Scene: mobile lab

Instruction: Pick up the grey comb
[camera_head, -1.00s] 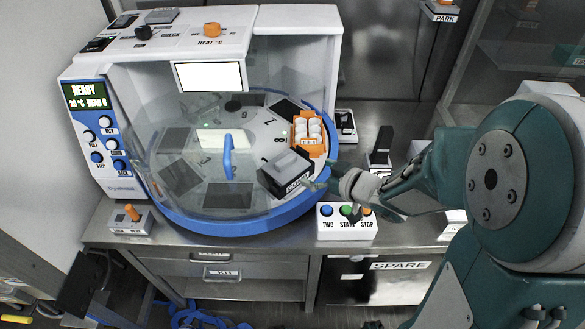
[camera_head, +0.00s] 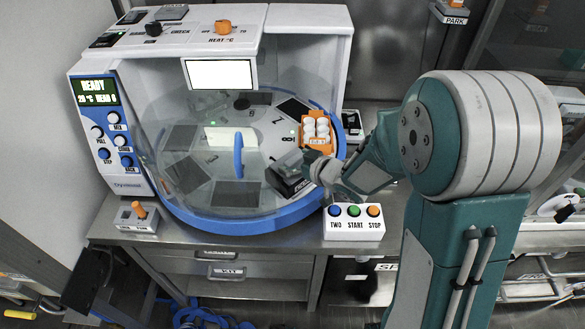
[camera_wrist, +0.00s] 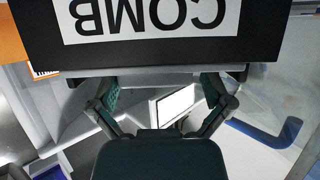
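The comb (camera_head: 287,182) is a dark block with a grey top, standing on the near right of the round carousel. In the head view my gripper (camera_head: 316,168) is at its right side and hides part of it. In the wrist view the comb (camera_wrist: 160,57) fills the top, its black face and white COMB label upside down. My gripper (camera_wrist: 160,85) has its two fingers spread apart, with their tips at the grey edge of the comb. The space between the fingers shows no object held. Whether the tips touch the comb I cannot tell.
An orange rack (camera_head: 316,130) with white-topped vials stands just behind the comb. The clear cover and its blue handle (camera_head: 238,155) are to the left. A white button box (camera_head: 353,222) stands in front, below my arm. The blue carousel rim (camera_head: 240,225) curves in front.

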